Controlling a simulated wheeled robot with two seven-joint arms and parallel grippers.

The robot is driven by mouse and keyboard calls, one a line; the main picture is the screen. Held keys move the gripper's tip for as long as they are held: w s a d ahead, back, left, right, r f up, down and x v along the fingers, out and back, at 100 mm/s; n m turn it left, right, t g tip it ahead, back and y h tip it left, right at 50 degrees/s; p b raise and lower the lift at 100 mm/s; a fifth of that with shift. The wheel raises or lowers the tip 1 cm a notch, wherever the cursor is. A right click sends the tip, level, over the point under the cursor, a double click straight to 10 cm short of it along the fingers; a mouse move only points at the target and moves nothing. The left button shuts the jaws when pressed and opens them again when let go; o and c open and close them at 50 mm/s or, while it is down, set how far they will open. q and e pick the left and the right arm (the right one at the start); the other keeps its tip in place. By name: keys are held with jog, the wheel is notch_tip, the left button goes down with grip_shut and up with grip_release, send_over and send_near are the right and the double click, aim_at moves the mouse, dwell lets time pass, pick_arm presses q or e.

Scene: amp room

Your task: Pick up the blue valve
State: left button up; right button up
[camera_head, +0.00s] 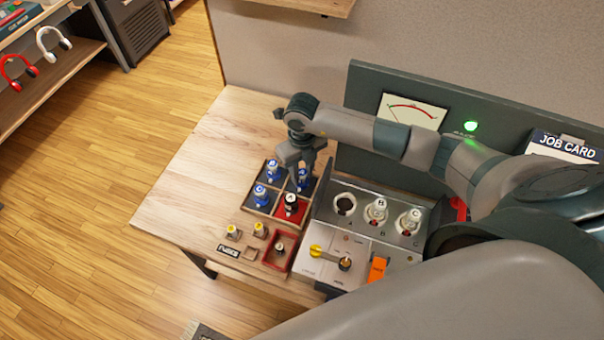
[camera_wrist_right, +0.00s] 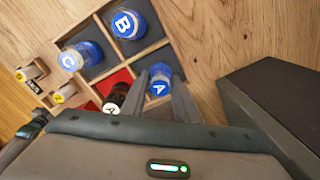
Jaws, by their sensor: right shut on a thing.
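Several valves stand in a divided wooden tray (camera_head: 245,205). The blue valve marked A (camera_wrist_right: 159,72) is between the two fingers of my right gripper (camera_head: 299,160), at the tray's far right compartment. My right gripper is shut on it; it also shows in the head view (camera_head: 303,180). Blue valve B (camera_head: 272,170) stands in the far left compartment and blue valve C (camera_head: 261,195) in the near left one. A black valve (camera_head: 291,204) stands in the red compartment. Whether valve A is clear of the tray floor I cannot tell. My left gripper is not in view.
An amp panel right of the tray has an empty socket (camera_head: 344,204) at A and pale valves (camera_head: 376,209) at B and C. A green lamp (camera_head: 471,126) glows behind. The table's left part is bare.

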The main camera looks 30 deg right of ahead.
aim_at(302, 172)
notch_tip(302, 172, up, 9)
jog(key=p, duration=0.5)
jog(key=shift+f, duration=0.2)
jog(key=shift+r+p, duration=0.55)
jog(key=shift+r, duration=0.1)
jog(key=shift+a, duration=0.1)
